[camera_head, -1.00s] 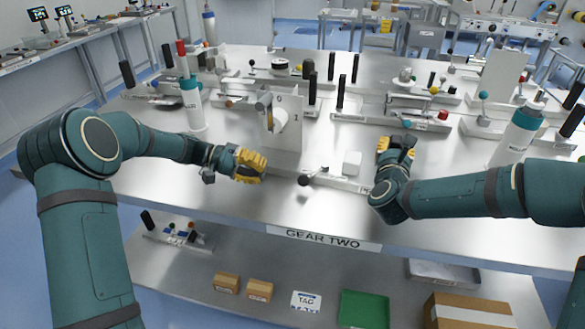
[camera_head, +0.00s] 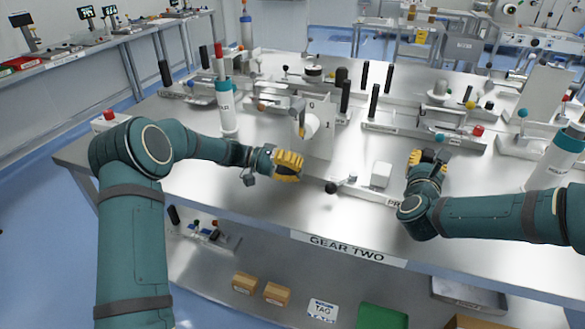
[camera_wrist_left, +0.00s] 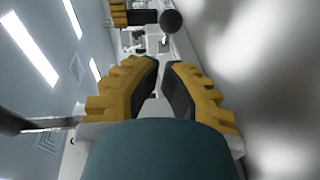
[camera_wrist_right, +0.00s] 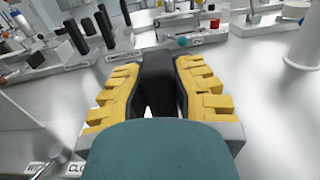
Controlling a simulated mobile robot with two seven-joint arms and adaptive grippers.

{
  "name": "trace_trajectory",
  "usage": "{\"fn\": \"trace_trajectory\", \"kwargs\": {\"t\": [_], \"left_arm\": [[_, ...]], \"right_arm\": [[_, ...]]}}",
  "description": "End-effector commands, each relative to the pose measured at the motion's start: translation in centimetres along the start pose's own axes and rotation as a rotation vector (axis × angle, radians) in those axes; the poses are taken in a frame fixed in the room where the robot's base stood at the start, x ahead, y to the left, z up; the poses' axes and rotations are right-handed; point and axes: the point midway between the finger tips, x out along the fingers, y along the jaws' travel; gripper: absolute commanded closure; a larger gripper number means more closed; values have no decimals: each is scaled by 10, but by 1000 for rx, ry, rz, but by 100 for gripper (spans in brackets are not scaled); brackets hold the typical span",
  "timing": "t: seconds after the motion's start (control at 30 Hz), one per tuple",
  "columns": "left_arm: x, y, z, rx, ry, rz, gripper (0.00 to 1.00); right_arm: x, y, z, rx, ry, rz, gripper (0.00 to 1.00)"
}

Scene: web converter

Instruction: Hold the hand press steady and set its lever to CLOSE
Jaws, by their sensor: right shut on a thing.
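The hand press sits at the table's front edge in the head view. It shows a low base with a partly hidden label (camera_head: 395,203), a white block (camera_head: 381,175) and a short lever with a black ball (camera_head: 331,187). The ball also shows beyond the fingers in the left wrist view (camera_wrist_left: 170,21). My left gripper (camera_head: 290,165) is left of the ball, apart from it and empty, with a narrow gap between its fingers. My right gripper (camera_head: 428,158), right of the white block, is shut on a black upright piece (camera_wrist_right: 157,70). Its lower part is hidden by the fingers.
A white panel with a round knob (camera_head: 318,125) stands behind the lever. A teal-topped bottle (camera_head: 227,105) is at left and another bottle (camera_head: 558,160) at right, near my right arm. Rows of fixtures fill the table's back. The front left of the tabletop is clear.

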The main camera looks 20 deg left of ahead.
Motion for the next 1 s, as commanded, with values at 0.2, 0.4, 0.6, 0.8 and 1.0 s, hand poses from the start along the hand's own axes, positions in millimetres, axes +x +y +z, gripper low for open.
{"fn": "trace_trajectory", "kwargs": {"t": [0.2,0.4,0.6,0.8,1.0], "left_arm": [[39,-1,1,-1,-3,0,100],[59,-1,0,1,-1,0,100],[65,-1,0,1,1,-1,100],[64,-1,0,0,0,-1,100],[65,0,1,-2,16,0,100]], "right_arm": [[-2,-2,-13,-4,30,0,100],[-2,-2,-13,-4,30,0,100],[-2,-2,-13,-4,30,0,100],[-2,-2,-13,-4,30,0,100],[-2,-2,-13,-4,30,0,100]]}}
